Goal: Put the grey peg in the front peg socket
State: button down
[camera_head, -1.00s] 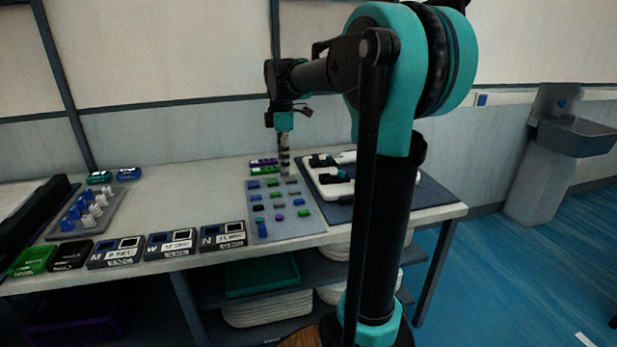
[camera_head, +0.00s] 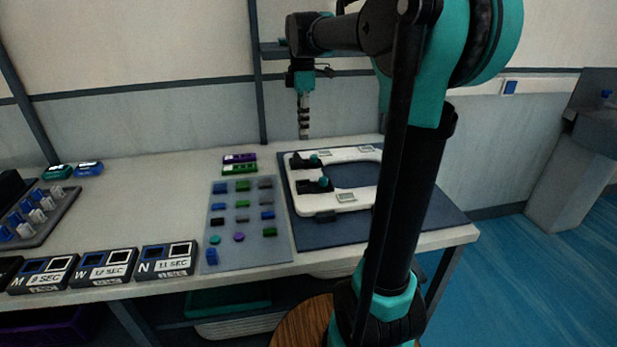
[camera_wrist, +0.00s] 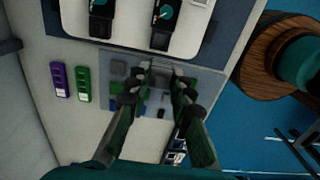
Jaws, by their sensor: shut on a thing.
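My gripper (camera_head: 304,128) hangs downward near the back of the workbench, beside the white seat-shaped frame (camera_head: 361,154). Two black fixtures with teal round parts sit on the left side of the white frame: a front one (camera_head: 313,187) and a back one (camera_head: 303,164). I cannot make out a socket hole in either one.
A grey mat (camera_head: 226,257) with several coloured pieces lies left of the frame. Purple (camera_head: 239,158) and green (camera_head: 240,168) blocks lie behind it. A peg tray (camera_head: 62,208) and labelled timer boxes (camera_head: 104,267) are further left. A round wooden stool (camera_head: 303,322) stands in front.

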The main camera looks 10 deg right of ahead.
aim_at(303, 139)
notch_tip(303, 139, down, 18)
jog(key=shift+r, duration=0.1)
dwell(0.4)
jog(key=c, duration=1.3)
grip_release()
jog(key=shift+c, duration=0.2)
notch_tip(303, 139, up, 12)
jog(key=shift+r, duration=0.1)
